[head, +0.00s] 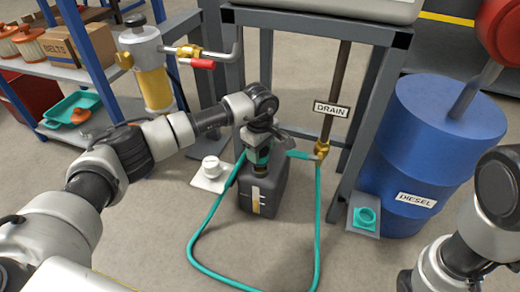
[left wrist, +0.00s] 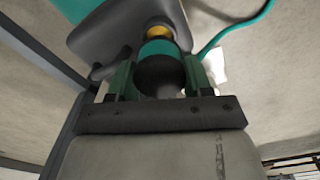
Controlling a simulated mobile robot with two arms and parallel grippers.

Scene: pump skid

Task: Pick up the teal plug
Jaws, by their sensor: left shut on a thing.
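The teal plug (head: 263,157) has a teal band and a dark rounded end, seen closely in the left wrist view (left wrist: 159,49). It is at the brass neck (left wrist: 158,32) of a dark grey can (head: 262,193); I cannot tell whether it is seated or slightly lifted. My left gripper (head: 259,152) is above the can, and its green-lined fingers (left wrist: 160,78) are shut on the plug's dark end from both sides. My right arm shows at the lower right of the head view, but its gripper is out of view.
A teal hose (head: 198,235) loops over the floor beside the can to the brass drain fitting (head: 322,151). A blue diesel barrel (head: 428,150) stands right. A small plate (head: 362,230) holds a teal ring; a white plate (head: 205,184) holds a white knob. Frame legs stand behind.

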